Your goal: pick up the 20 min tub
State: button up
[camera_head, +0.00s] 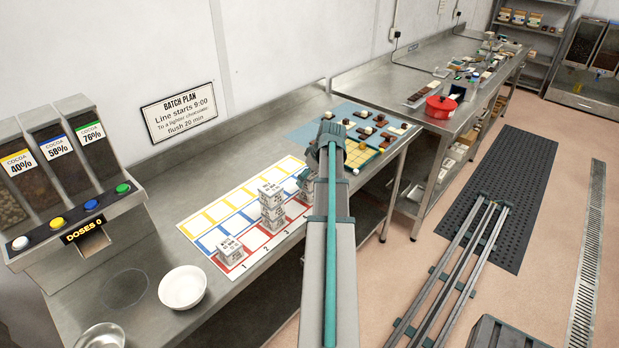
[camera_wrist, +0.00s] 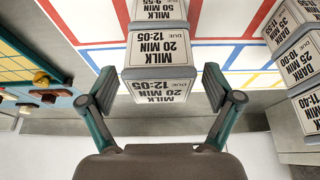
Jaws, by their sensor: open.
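The 20 min tub (camera_wrist: 160,70) is a small grey-white box with black print reading MILK, 20 MIN, due 12:05, upside down in the wrist view. It appears to sit on a tub marked MILK 50 MIN (camera_wrist: 158,10). My gripper (camera_wrist: 160,85) is open, one finger on each side of the 20 min tub, with a visible gap at both sides. In the head view my arm partly hides this third-column stack (camera_head: 308,187) and most of my gripper.
A taller stack of tubs marked DARK (camera_wrist: 297,50) stands beside it, in the second column (camera_head: 271,208). A single tub (camera_head: 231,252) is in the first column. A blue board of chocolates (camera_head: 372,128) lies on the other side. A white bowl (camera_head: 182,288) stands nearer.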

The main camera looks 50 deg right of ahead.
jog(key=shift+f, duration=0.2)
jog(key=c, duration=1.3)
jog(key=shift+r, duration=0.2)
jog(key=shift+w+d+r+b, duration=0.1)
jog(key=shift+r+b, duration=0.25)
jog(key=shift+r, duration=0.5)
jog(key=shift+s+a+r+b, duration=0.1)
jog(key=shift+s+a+r, duration=0.25)
jog(key=shift+s+r, duration=2.3)
jog(key=shift+s+a+r+b, duration=0.15)
jog(key=shift+s+a+r, duration=0.25)
jog(key=shift+s+r, duration=2.3)
jog(key=shift+s+a+r+b, duration=0.1)
jog(key=shift+s+a+r, duration=0.25)
jog(key=shift+s+r, duration=2.3)
jog(key=shift+w+r, duration=1)
jog(key=shift+w, duration=0.05)
